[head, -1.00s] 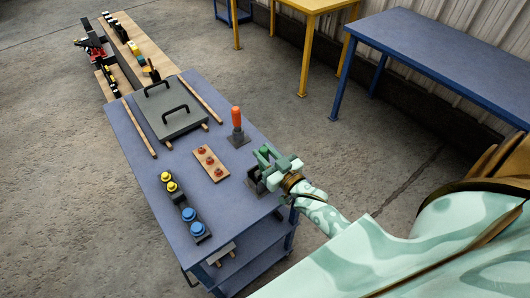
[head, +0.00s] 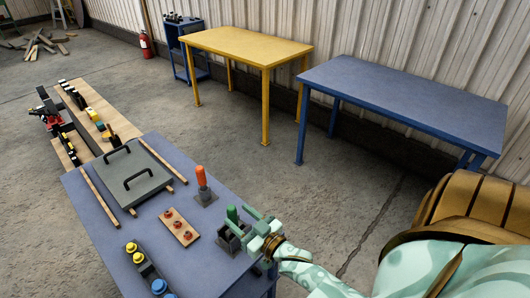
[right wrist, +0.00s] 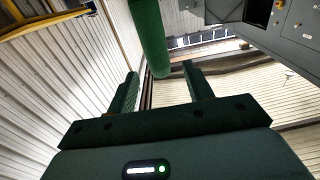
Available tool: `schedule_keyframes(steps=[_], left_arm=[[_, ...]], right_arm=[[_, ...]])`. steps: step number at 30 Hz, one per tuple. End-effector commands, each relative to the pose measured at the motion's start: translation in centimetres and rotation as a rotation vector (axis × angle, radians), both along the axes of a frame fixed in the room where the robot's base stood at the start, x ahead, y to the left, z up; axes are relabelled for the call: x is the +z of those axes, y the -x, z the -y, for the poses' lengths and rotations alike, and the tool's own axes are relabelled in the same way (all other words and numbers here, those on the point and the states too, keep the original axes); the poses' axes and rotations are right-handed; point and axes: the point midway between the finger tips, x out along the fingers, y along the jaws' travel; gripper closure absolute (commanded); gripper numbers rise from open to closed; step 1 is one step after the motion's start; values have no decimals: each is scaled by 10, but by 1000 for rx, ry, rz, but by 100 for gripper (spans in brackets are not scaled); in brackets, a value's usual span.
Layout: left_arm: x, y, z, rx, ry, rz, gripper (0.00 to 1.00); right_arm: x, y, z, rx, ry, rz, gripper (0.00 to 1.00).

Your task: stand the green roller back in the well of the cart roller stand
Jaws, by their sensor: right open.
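The green roller (head: 232,213) is upright above the dark cart roller stand (head: 229,241) at the blue cart's right edge, and looks to be in its well. The gripper hides where roller and stand meet, so I cannot tell how deep it sits. My right gripper (head: 238,217) is open, with its pale green fingers on either side of the roller. In the right wrist view the roller (right wrist: 150,38) appears between and beyond the open fingers, with a visible gap to each. My left gripper is not in view.
On the blue cart top (head: 205,260) are an orange-handled tool (head: 202,176), a wooden block with red knobs (head: 180,227), a grey handled lid (head: 134,178) and yellow and blue knobs. A yellow table (head: 247,46) and a blue table (head: 405,85) stand beyond open floor.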

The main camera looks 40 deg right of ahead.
Motion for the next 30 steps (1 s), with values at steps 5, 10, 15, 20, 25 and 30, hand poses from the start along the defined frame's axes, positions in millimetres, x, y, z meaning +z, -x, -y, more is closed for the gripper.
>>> schedule_keyframes(steps=[5,10,15,20,25,30], left_arm=[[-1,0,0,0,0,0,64],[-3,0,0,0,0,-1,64],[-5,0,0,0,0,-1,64],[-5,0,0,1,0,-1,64],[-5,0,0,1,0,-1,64],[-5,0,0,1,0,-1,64]], right_arm=[[-3,51,4,-1,0,-5,49],[-4,93,7,0,0,-4,49],[-3,120,10,-1,0,0,49],[-3,129,10,-1,0,1,49],[-3,129,10,-1,0,2,49],[-31,134,16,-22,60,-104,49]])
